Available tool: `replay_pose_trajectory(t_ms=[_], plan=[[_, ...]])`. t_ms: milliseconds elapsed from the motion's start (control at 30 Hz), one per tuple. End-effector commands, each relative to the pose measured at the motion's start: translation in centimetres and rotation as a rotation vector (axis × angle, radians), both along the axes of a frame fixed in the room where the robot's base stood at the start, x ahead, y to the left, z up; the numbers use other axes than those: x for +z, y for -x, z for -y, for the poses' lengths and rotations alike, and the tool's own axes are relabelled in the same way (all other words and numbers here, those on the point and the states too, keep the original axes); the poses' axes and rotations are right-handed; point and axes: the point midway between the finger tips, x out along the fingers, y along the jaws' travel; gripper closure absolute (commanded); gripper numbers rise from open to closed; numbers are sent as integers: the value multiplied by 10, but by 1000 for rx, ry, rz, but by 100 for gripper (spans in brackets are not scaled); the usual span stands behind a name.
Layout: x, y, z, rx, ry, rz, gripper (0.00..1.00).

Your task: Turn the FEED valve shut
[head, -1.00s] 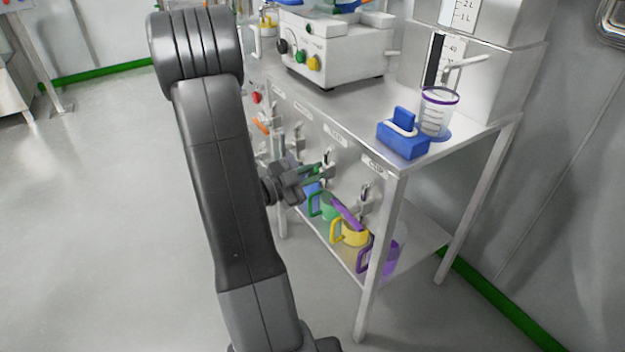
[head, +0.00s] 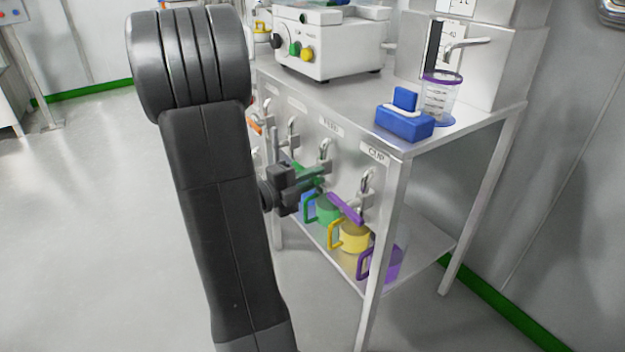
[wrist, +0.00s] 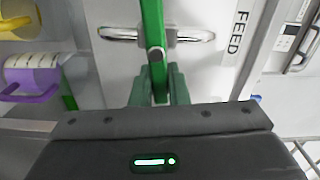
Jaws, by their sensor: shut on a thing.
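The FEED valve sits on the front panel of the steel bench, under its FEED label (head: 330,127). Its metal body (head: 325,150) shows in the head view. Its green lever (wrist: 152,30) runs up the middle of the wrist view, in front of a chrome pipe (wrist: 185,36) lying across the picture. My gripper (wrist: 156,84) is shut on the green lever, with one finger on each side. In the head view my gripper (head: 313,175) is at the panel just below the valve body and hides part of the lever.
The CUP valve with a purple lever (head: 345,208) is close on the right. Green (head: 326,209), yellow (head: 354,237) and purple (head: 386,265) jugs stand on the shelf below. Open floor (head: 90,230) lies left.

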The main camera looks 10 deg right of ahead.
Motion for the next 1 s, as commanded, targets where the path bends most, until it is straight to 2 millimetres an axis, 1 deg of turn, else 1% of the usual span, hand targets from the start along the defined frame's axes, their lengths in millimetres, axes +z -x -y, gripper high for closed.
replay_pose_trajectory(t_ms=[300,833,867,900,933,1000], plan=[[-5,1,0,0,-40,104,100],[-6,1,0,-1,-48,124,100],[-6,1,0,-1,-48,124,79],[-6,1,0,-1,-48,124,72],[-6,1,0,-1,-48,124,66],[-5,1,0,0,-47,124,64]])
